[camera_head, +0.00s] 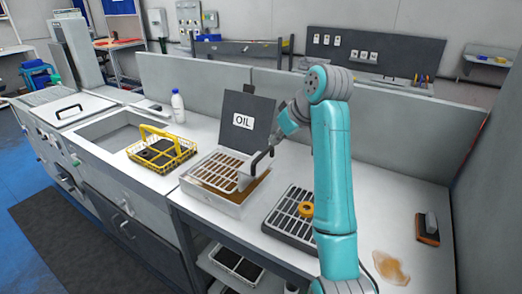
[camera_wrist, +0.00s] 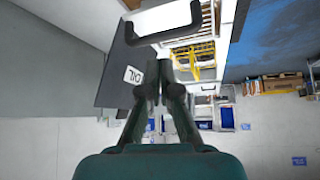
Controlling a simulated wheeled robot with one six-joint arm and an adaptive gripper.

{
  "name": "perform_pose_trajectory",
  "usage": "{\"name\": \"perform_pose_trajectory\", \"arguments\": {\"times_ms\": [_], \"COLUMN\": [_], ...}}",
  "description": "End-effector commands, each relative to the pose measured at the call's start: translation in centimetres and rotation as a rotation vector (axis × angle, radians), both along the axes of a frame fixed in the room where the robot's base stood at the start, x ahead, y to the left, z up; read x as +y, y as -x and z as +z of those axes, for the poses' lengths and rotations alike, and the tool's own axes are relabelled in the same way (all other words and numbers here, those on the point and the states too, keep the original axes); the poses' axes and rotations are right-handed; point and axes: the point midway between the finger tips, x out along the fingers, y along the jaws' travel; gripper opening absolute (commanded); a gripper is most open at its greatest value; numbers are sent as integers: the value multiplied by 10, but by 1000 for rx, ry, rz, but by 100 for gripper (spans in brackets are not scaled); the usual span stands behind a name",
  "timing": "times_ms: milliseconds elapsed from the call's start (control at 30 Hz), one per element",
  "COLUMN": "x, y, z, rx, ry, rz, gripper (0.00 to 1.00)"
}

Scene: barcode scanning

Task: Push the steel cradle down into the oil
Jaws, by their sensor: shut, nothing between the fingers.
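The oil tank (camera_head: 215,202) is a white box on the bench with brown oil showing inside. Its dark lid (camera_head: 249,108), marked OIL, stands open behind it and also shows in the wrist view (camera_wrist: 118,75). The steel cradle (camera_head: 214,170), a pale grid, lies at the tank's top; how deep it sits is unclear. Its black handle (camera_head: 262,157) rises at the right side and shows large in the wrist view (camera_wrist: 172,37). My gripper (camera_wrist: 161,68) is shut and empty, close to the handle; contact cannot be told. In the head view the fingers are hard to make out.
A yellow wire basket (camera_head: 160,155) with dark pads stands left of the tank, beside a sink (camera_head: 105,138). A white bottle (camera_head: 178,107) is behind. Right of the tank is a grated tray (camera_head: 287,220) with an orange ring (camera_head: 306,209). A brush (camera_head: 428,228) and brown spill (camera_head: 390,268) lie far right.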

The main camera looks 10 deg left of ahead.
Motion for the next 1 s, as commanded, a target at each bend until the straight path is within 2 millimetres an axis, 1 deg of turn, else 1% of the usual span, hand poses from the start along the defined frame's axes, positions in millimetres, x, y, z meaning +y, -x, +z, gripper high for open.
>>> {"name": "perform_pose_trajectory", "arguments": {"times_ms": [233, 367, 700, 900, 1000], "x": [0, 3, 21, 29, 31], "y": [0, -3, -17, -24, -26], "z": [-1, -7, -37, -50, -54], "rx": [0, 2, 2, 1, 1], "ry": [0, 1, 1, 0, 0], "rz": [0, 0, 1, -1, -1], "gripper": [0, 0, 0, 0, 0]}}
